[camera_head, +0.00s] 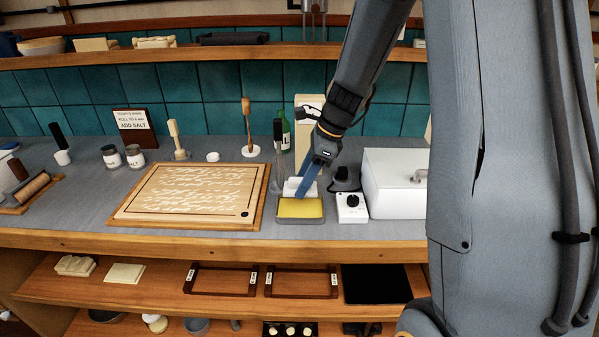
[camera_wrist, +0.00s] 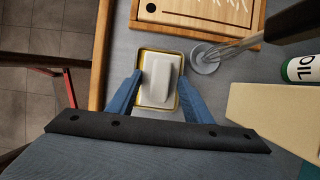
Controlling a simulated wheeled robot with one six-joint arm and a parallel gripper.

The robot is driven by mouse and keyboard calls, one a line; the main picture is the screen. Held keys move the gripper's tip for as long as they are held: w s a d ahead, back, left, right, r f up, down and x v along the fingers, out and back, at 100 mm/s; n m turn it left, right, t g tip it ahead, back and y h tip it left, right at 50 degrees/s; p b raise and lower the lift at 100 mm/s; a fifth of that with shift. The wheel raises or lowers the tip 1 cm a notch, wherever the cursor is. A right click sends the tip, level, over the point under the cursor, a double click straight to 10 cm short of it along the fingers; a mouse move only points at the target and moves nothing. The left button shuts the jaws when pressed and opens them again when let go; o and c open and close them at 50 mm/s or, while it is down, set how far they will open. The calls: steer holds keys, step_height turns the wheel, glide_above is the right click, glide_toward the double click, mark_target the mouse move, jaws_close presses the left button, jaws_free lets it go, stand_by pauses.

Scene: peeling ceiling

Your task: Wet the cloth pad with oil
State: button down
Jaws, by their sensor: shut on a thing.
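My gripper (camera_head: 307,182) is shut on a white pad (camera_head: 295,188), which looks like the cloth pad. In the wrist view, the pad (camera_wrist: 161,68) sits between the two blue fingers (camera_wrist: 158,85). A shallow grey tray (camera_head: 300,221) with a yellow surface (camera_head: 300,207), perhaps oil, is on the counter just in front of and below the pad. In the wrist view, the pad covers most of the tray, leaving a yellow edge. I cannot tell whether they touch. A green bottle (camera_head: 286,131) stands behind; its label in the wrist view (camera_wrist: 301,68) reads OIL.
A wooden board (camera_head: 195,192) lies to the left. A cream upright block (camera_wrist: 270,118) is near my gripper. A small white device with a knob (camera_head: 351,207) and a white lidded box (camera_head: 393,188) are to the right.

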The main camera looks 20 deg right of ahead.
steer(key=shift+f+b, duration=2.3)
steer(key=shift+b, duration=0.05)
steer(key=shift+f, duration=0.85)
steer(key=shift+f+b, duration=0.3)
steer(key=shift+f, duration=0.1)
step_height(320, 180, up, 7)
steer(key=p, duration=0.7)
steer(key=shift+r, duration=0.1)
